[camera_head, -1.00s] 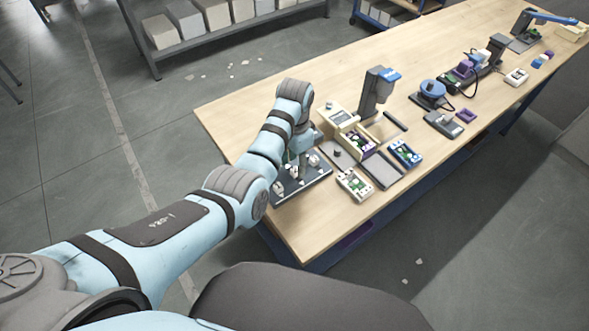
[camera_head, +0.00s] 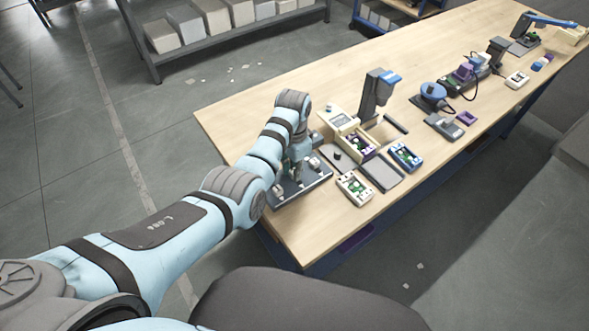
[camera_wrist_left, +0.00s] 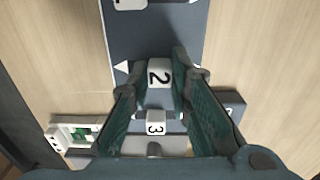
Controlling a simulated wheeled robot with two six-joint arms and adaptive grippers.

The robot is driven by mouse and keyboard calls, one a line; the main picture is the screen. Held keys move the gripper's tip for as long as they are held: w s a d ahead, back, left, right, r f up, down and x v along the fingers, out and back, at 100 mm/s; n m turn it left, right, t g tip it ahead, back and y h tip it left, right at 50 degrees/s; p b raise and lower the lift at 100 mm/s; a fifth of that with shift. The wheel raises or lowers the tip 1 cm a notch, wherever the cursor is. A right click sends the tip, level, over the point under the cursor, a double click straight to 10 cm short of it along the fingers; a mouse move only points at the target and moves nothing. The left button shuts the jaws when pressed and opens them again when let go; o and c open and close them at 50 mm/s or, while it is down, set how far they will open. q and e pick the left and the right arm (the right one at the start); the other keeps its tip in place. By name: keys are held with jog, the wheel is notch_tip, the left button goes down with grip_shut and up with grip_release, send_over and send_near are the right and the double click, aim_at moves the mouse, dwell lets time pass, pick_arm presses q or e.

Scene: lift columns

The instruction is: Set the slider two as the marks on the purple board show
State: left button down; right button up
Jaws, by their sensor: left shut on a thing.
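The dark slider panel (camera_head: 315,183) lies at the near left end of the bench, partly hidden by my left arm. In the left wrist view, slider two (camera_wrist_left: 159,75) is a white block marked 2. The fingers of my left gripper (camera_wrist_left: 159,62) are shut on it, one on each side. It also shows in the head view (camera_head: 297,172), low over the panel. White triangle marks (camera_wrist_left: 121,67) show on the panel edge beside slider two. Slider three (camera_wrist_left: 155,124), marked 3, sits below it, between the finger bases. My right gripper is out of view.
A white tray with green parts (camera_head: 355,188) and a grey flat plate (camera_head: 382,172) lie right of the panel. A cream box (camera_head: 335,118) and a dark upright stand (camera_head: 375,95) are behind. Bare wood (camera_head: 240,120) is free at the left.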

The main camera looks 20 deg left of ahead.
pick_arm(q)
jog(key=shift+w+a, duration=0.5)
jog(key=shift+a, duration=0.05)
jog(key=shift+r, duration=0.1)
jog(key=c, duration=1.8)
grip_release()
jog(key=o, duration=0.3)
jog(key=shift+w+a, duration=0.1)
jog(key=shift+r, duration=0.1)
notch_tip(320, 180, up, 12)
jog(key=shift+f, duration=0.2)
